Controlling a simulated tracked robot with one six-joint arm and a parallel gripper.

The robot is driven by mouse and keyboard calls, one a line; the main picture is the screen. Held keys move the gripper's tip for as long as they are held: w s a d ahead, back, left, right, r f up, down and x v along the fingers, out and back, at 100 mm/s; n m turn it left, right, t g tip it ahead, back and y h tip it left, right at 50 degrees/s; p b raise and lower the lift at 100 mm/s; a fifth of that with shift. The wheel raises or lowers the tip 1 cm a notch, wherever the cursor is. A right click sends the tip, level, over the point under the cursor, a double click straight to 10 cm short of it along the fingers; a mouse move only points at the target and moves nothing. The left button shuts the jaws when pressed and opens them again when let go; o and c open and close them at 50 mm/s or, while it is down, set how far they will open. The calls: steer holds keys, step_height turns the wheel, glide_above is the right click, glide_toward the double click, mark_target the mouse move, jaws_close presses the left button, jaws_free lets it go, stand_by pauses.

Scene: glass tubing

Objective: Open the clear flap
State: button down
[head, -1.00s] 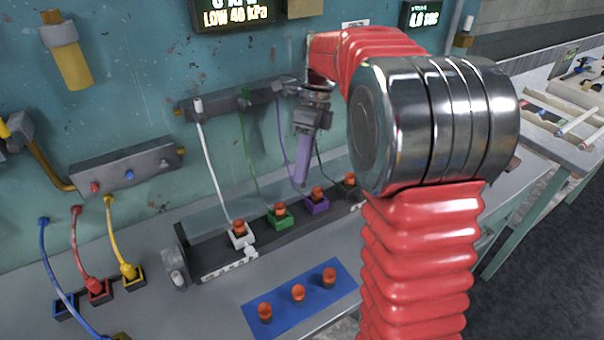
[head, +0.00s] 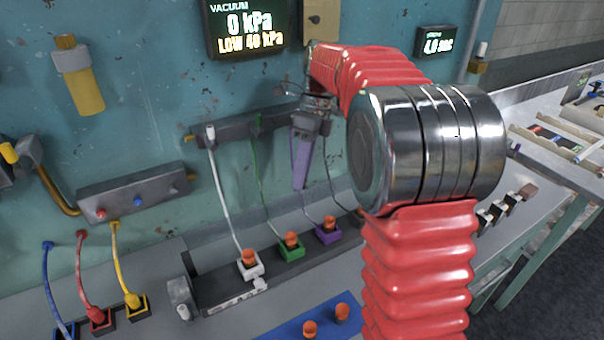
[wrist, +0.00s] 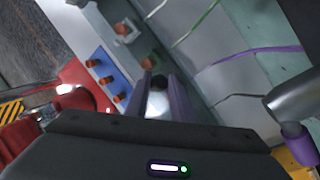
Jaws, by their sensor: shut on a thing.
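The clear flap (head: 215,238) shows faintly as a glassy strip behind the row of coloured sockets, on the black rail (head: 215,290); its upper edge is hard to make out. My gripper (head: 299,187) points down behind the purple socket (head: 327,235), with its two purple fingers close together. In the wrist view, my gripper (wrist: 157,88) has a small dark and pale piece between its fingers, which seems to belong to the flap. The flap's exact tilt cannot be told, and its right end is hidden by my arm.
White, green and purple tubes hang from a wall bar (head: 240,126) close to my gripper. Orange-capped sockets stand in front. A blue mat (head: 285,332) with orange caps lies nearer. A vacuum display (head: 245,25) reads 0 kPa. A wooden rack (head: 550,145) is at right.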

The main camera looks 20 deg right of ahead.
steer(key=shift+w+d+f, duration=0.1)
steer(key=shift+d+f, duration=0.15)
steer(key=shift+d, duration=0.2)
steer(key=c, duration=1.8)
jaws_free()
steer(key=shift+f, duration=0.1)
steer(key=shift+o, duration=1.3)
steer(key=shift+a, duration=0.2)
steer(key=shift+r, duration=0.25)
steer(key=v, duration=1.3)
steer(key=shift+r, duration=0.25)
steer(key=shift+w, duration=0.1)
